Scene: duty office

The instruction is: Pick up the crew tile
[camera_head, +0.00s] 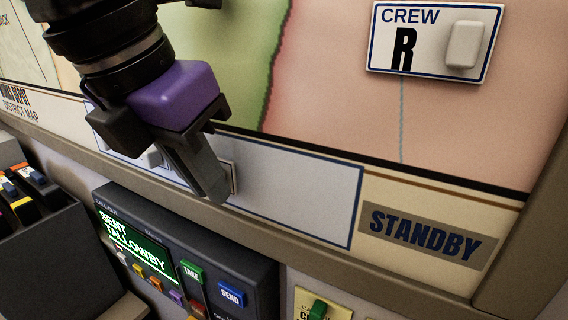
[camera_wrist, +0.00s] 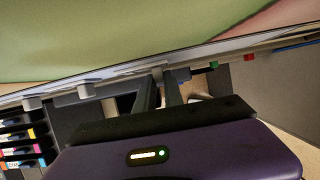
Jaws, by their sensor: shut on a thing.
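My gripper (camera_head: 213,190), with a purple housing, reaches down to the white standby strip (camera_head: 300,197) at the board's lower edge. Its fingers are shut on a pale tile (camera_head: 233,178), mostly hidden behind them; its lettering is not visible. In the wrist view the closed fingers (camera_wrist: 164,84) meet the board's edge, where only a little of this tile shows. I cannot tell whether it is clear of the strip. A white crew tile marked "CREW R" (camera_head: 434,42), with a raised knob, is on the pink map area at upper right, apart from my gripper.
Other tile knobs show left of the fingers in the wrist view (camera_wrist: 86,90). Below the board stands a dark console (camera_head: 185,260) with a green screen and coloured buttons. A dark rack (camera_head: 40,220) is at left. The strip right of my gripper is clear up to the "STANDBY" label (camera_head: 427,233).

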